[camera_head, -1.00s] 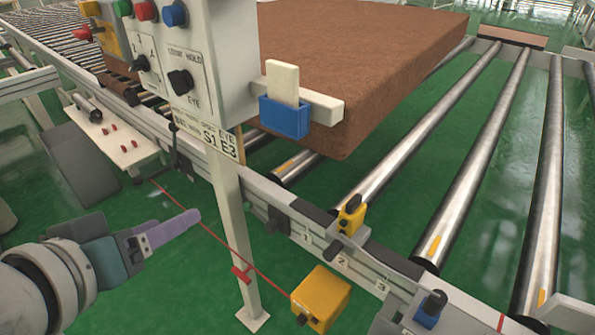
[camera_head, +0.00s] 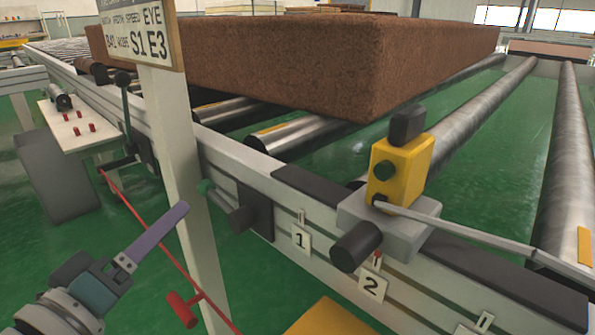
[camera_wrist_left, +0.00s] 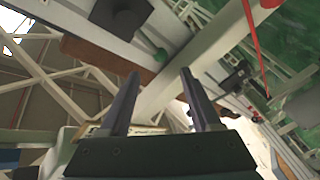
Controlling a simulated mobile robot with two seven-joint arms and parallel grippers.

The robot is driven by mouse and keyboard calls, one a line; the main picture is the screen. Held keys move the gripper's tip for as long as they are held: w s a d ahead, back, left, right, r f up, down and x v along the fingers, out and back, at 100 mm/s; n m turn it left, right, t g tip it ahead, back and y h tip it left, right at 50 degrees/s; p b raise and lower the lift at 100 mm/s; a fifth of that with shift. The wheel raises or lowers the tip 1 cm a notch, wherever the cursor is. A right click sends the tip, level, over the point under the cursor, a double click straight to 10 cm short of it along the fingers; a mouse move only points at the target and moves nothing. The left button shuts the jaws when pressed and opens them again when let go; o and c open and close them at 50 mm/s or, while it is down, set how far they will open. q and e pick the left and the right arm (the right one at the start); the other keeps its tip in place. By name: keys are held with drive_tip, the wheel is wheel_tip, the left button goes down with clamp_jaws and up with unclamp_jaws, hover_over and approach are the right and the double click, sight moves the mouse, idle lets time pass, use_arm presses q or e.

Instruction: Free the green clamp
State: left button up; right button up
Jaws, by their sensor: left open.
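A small green knob (camera_head: 205,187) sticks out from the side of the conveyor rail, just right of the white post. It is probably the green clamp; the wrist view also shows a green part (camera_wrist_left: 160,55) beyond my fingertips. My right gripper is out of view.
The white post (camera_head: 186,170) with its sign stands between my left gripper and the green knob. A red cord (camera_head: 150,228) with a red handle (camera_head: 184,309) runs by the post. A brown mattress (camera_head: 300,60) lies on the rollers. Number plates 1 and 2 hang on the rail.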

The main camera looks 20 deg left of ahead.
sight(201, 193)
use_arm(q)
drive_tip(key=w+b, duration=0.1)
drive_tip(key=w, duration=0.1)
drive_tip(key=w+b, duration=0.1)
drive_tip(key=w, duration=0.5)
drive_tip(key=shift+a+b, duration=0.25)
drive_tip(key=shift+b, duration=0.15)
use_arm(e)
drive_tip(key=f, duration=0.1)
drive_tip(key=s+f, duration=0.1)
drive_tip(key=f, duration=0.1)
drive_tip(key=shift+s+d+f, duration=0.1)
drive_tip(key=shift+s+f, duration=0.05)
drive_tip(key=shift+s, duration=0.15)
use_arm(q)
clamp_jaws()
